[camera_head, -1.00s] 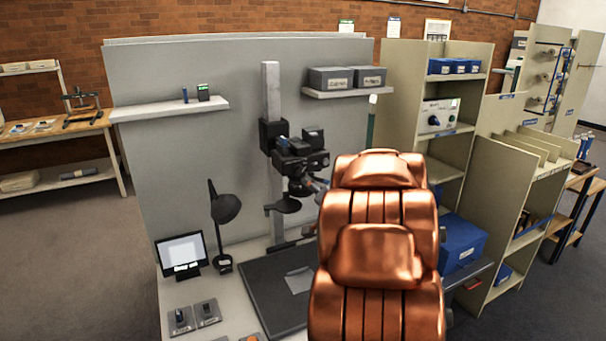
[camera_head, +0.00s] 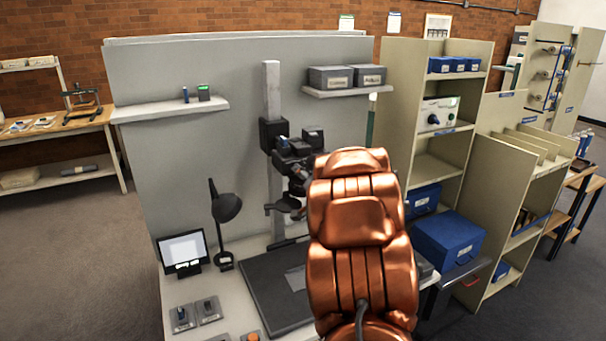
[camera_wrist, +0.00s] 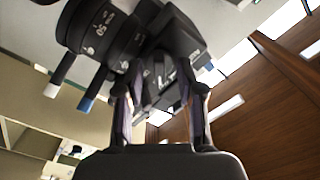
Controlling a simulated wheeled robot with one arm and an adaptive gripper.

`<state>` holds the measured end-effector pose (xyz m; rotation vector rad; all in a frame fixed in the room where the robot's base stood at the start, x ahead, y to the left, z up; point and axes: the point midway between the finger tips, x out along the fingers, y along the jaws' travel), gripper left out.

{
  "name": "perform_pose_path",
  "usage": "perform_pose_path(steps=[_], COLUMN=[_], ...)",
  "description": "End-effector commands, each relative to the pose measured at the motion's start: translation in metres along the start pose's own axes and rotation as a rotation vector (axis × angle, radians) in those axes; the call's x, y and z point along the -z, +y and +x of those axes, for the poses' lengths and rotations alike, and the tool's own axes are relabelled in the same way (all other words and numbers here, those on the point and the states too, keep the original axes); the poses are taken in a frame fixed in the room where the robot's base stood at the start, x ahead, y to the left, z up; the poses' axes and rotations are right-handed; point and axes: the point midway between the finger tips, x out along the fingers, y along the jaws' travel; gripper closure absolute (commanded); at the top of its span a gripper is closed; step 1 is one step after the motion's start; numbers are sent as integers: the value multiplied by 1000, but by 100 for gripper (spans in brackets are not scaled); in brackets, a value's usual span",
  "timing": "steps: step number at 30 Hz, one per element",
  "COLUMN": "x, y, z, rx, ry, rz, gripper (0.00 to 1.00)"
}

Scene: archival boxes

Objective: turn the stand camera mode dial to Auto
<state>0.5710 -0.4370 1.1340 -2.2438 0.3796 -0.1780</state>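The stand camera (camera_head: 293,149) is a dark body on a grey upright column (camera_head: 271,95) above the copy stand's dark baseboard (camera_head: 262,290). My copper arm covers part of its right side in the head view. In the wrist view the camera (camera_wrist: 172,60) fills the upper middle, tilted, with its ringed lens (camera_wrist: 103,30) at upper left. My gripper (camera_wrist: 162,92) is below the camera body, its two fingers apart with the body seen between and beyond them. I cannot tell whether they touch it. The mode dial and its setting cannot be made out.
A desk lamp (camera_head: 226,207) and small screen (camera_head: 183,250) stand left of the baseboard. A shelf with grey boxes (camera_head: 331,78) is right of the column. Shelving with blue boxes (camera_head: 449,240) stands at right. Open floor lies at left.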

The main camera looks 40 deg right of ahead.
Motion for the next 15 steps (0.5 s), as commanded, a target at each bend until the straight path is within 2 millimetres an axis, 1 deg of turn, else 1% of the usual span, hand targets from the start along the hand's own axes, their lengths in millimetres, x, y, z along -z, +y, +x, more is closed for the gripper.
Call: perform_pose_path(steps=[8,15], x=[0,0], y=[0,1], z=[1,1], rx=[-1,-1], ry=[0,0], rz=[1,0], gripper=[62,86])
